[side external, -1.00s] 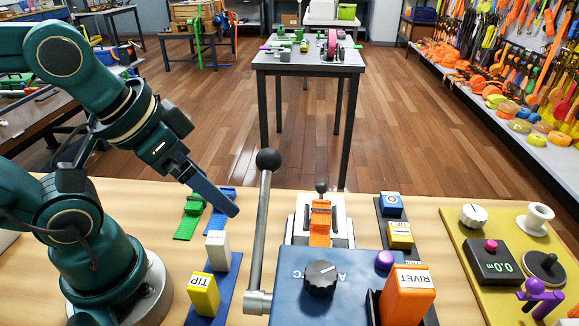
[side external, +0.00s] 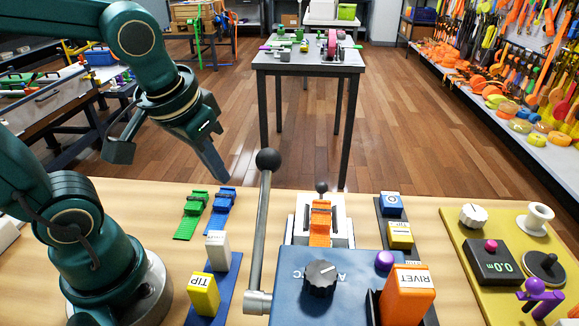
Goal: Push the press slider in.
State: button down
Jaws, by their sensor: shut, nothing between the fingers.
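The press is a blue block (side external: 338,262) at the front middle of the bench, with a dial, a purple button and a tall ball-topped lever (side external: 262,225) on its left. Behind the block is a white slider (side external: 341,228) with a small dark ball knob (side external: 321,187) at its far end. An orange strap piece (side external: 320,222) lies on the slider. My gripper (side external: 223,178) is shut and empty. It points down above the bench's far edge, left of the lever, and is apart from the slider.
Green (side external: 192,215) and blue (side external: 221,211) straps lie below my gripper. White and yellow TIP blocks (side external: 204,294) stand nearer. The RIVET block (side external: 407,294) is at the press's right front. A yellow board (side external: 482,298) with fittings lies at the right.

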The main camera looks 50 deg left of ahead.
jog(key=w+d+r+n+g+y, duration=0.2)
jog(key=w+n, duration=0.7)
jog(key=w, duration=1.1)
jog(key=f, duration=1)
jog(key=shift+a, duration=0.2)
jog(key=shift+s+d+f, duration=0.15)
jog(key=shift+s+d, duration=0.15)
jog(key=shift+d, duration=0.15)
jog(key=s+d, duration=0.8)
jog(key=shift+s+d, duration=0.2)
